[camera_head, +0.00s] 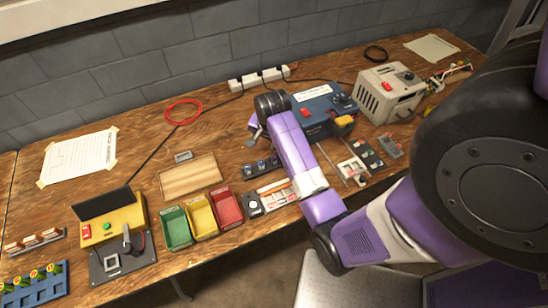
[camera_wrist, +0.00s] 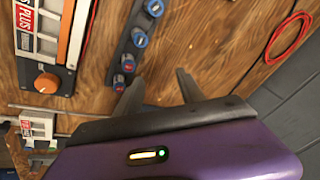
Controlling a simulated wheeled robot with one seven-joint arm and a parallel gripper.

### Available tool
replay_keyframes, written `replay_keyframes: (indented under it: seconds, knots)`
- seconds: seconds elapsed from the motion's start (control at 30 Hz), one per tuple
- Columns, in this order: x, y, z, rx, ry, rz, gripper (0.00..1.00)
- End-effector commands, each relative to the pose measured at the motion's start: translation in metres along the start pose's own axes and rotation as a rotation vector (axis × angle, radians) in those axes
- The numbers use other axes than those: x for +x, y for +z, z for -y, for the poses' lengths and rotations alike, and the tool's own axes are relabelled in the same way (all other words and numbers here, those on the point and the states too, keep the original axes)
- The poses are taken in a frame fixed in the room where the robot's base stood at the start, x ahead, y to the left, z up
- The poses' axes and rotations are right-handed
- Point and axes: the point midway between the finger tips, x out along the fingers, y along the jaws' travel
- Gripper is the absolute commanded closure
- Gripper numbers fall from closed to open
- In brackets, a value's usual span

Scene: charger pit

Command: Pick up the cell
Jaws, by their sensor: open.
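I cannot tell for sure which object is the cell. A blue rack (camera_head: 34,286) at the lower left in the head view holds several small upright yellow-green cylinders (camera_head: 54,268). A dark strip (camera_head: 262,168) near the middle holds several round pieces with blue or red caps; it also shows in the wrist view (camera_wrist: 135,42). My gripper (camera_wrist: 160,90) is open, with nothing between its fingers. In the wrist view its left finger lies close to the red-capped end of the strip, with bare wood between the fingers. In the head view my gripper (camera_head: 254,138) is small and partly hidden by my arm.
Green (camera_head: 176,228), yellow (camera_head: 202,214) and red (camera_head: 227,206) bins stand along the front edge. A yellow device (camera_head: 112,222) stands left of them. A wooden block (camera_head: 190,178) lies behind the bins. Blue (camera_head: 318,112) and beige (camera_head: 388,95) boxes stand to the right. A red cable (camera_head: 183,112) lies near the wall.

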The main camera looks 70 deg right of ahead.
Motion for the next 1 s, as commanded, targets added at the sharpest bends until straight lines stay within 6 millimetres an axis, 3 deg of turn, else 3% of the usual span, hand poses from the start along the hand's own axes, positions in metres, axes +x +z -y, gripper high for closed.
replay_keyframes:
  seconds: [0.2,0.37,0.67,1.0]
  knots:
    - [-0.018,0.001,-0.021,0.249,0.209,0.173,0.54]
    - [-0.022,0.006,-0.029,0.311,0.273,0.219,0.54]
    - [0.004,0.012,-0.036,0.316,0.279,0.224,0.54]
    - [0.045,0.018,-0.047,0.314,0.277,0.223,0.54]
